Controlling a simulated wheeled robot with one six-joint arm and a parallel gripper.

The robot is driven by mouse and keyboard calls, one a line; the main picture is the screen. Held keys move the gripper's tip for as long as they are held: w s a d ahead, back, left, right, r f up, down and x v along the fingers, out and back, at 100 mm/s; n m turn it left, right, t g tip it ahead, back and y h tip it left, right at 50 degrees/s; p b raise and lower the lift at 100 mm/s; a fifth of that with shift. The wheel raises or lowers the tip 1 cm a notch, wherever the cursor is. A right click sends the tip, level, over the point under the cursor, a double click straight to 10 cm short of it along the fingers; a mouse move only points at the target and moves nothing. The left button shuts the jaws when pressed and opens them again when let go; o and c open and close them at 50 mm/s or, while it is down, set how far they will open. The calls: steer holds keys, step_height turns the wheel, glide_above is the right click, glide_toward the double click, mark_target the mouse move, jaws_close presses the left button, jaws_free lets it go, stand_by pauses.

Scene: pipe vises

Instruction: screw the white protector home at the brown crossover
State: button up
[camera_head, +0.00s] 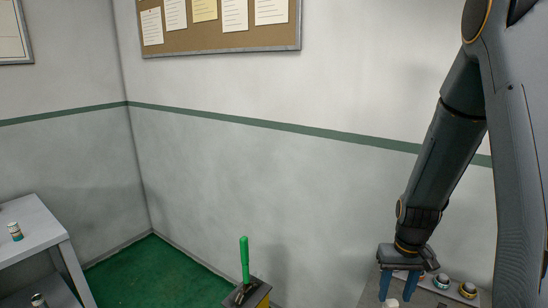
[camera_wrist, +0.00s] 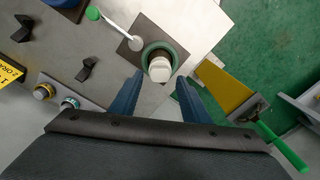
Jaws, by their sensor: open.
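A white protector (camera_wrist: 160,69) shows in the wrist view, standing at a dark green ring (camera_wrist: 151,50) on a dark square plate. I cannot tell how far it is seated. My gripper (camera_wrist: 159,80) is open, with one blue finger on each side of the protector and visible gaps to both. In the head view my gripper (camera_head: 396,294) points down at the bottom edge, with a bit of white (camera_head: 391,303) between its fingers. I cannot make out a clearly brown crossover; the part under the protector is mostly hidden.
Two round fittings, one gold-rimmed (camera_wrist: 43,92) and one bluish (camera_wrist: 69,103), sit left of my gripper. A green-tipped lever (camera_wrist: 93,13) lies beside the plate. A yellow stand (camera_wrist: 222,85) with a green handle (camera_head: 245,259) is nearby. A grey table (camera_head: 35,240) stands at far left.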

mark_target(392, 303)
steer(key=n, duration=0.6)
steer(key=shift+n, duration=0.4)
steer(key=shift+f, duration=0.1)
steer(key=shift+f+b, duration=0.6)
steer(key=shift+f, duration=0.4)
